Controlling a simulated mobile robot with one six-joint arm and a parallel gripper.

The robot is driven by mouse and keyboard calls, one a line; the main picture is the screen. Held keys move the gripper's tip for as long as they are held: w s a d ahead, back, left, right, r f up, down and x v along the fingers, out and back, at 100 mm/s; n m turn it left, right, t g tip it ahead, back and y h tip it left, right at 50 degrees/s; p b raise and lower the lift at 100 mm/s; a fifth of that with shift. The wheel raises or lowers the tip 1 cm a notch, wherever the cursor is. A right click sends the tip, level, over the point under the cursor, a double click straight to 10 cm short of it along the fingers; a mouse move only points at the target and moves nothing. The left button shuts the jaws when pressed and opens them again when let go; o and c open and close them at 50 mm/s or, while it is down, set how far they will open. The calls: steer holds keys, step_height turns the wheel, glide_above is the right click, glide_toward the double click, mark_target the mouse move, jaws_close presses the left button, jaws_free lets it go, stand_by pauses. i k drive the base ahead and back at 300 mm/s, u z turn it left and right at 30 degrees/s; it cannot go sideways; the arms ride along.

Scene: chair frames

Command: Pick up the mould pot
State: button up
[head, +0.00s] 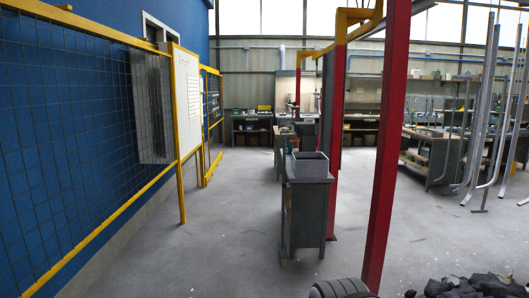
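I cannot make out a mould pot for certain in the head view. A grey, open-topped square box (311,168) stands upright on top of a narrow dark grey cabinet (308,212) in the middle of the floor. I cannot tell what is inside the box. Small items stand on the benches at the back, too small to name. My gripper is not in view.
Yellow-framed mesh fencing (80,110) runs along the left. Red posts (388,150) stand just right of the cabinet. A black ribbed round thing (340,288) and dark lumps (475,287) lie at the bottom. Bent metal tubes (490,110) stand right. Floor left of the cabinet is clear.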

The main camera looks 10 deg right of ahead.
mark_target(289, 147)
steer(key=i, duration=9.55)
steer(key=z, duration=1.05)
